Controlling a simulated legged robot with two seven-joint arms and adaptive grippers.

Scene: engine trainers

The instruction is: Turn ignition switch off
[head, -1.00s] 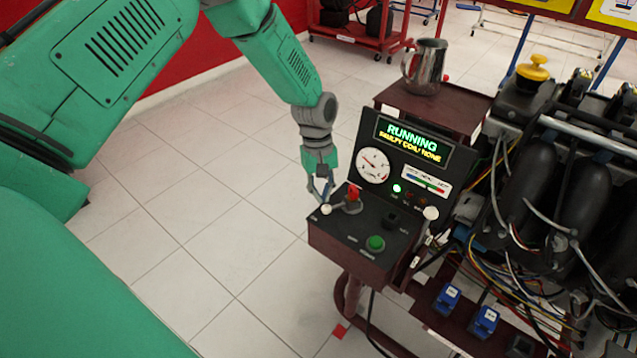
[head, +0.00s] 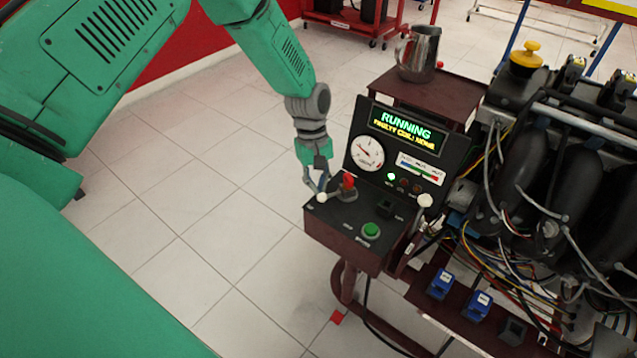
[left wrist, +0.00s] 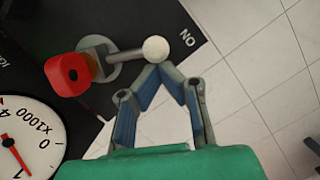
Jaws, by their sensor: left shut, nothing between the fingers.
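The ignition switch has a grey lever with a white ball end (head: 322,197) on the black control panel (head: 334,219). In the left wrist view the white ball (left wrist: 155,50) lies on the side marked "ON", and the lever runs left to a round grey base (left wrist: 98,62). A red knob or cap (left wrist: 70,75) sits beside that base and also shows in the head view (head: 348,181). My left gripper (left wrist: 160,68) is shut and empty, its fingertips right at the ball; whether they touch it I cannot tell. My right gripper is not in view.
A display (head: 403,129) reads "RUNNING" above a round gauge (head: 367,153). A green button (head: 371,231) and another white-knobbed lever (head: 425,200) are on the console's right. A metal jug (head: 418,54) stands behind. The engine (head: 545,190) is at right; floor at left is clear.

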